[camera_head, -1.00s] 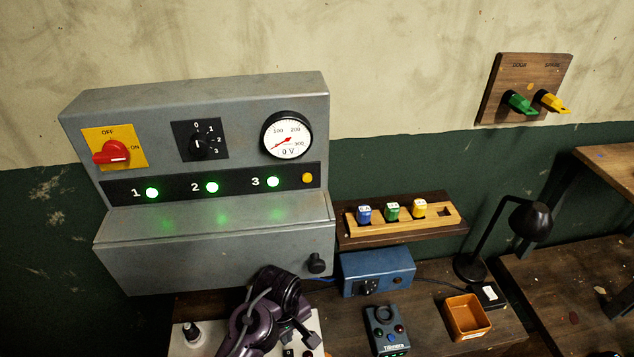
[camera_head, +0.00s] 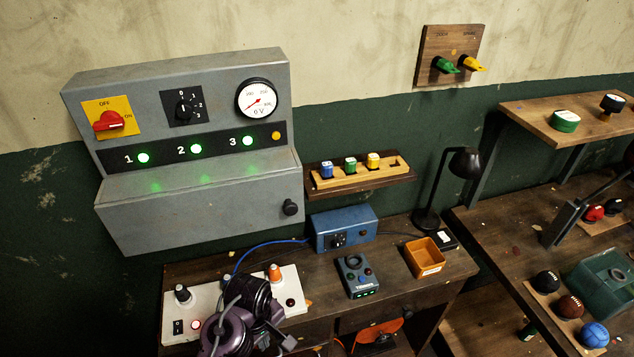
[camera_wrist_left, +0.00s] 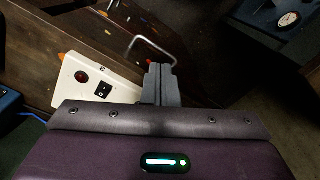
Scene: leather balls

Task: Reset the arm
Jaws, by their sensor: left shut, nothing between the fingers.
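My left arm, dark purple, comes in at the bottom left of the head view. Its gripper (camera_head: 286,341) is at the bottom edge, in front of the white control panel (camera_head: 178,325), and partly out of clear sight. In the left wrist view the grey fingers (camera_wrist_left: 160,78) are together with nothing between them. The white panel (camera_wrist_left: 88,82) with a red button and black switch shows there left of the fingers. My right gripper does not show.
A blue box (camera_head: 343,229), a small button box (camera_head: 357,277), an orange tray (camera_head: 425,258) and a black lamp (camera_head: 463,163) stand to the right. Several balls, including a blue one (camera_head: 593,334), lie on the right table.

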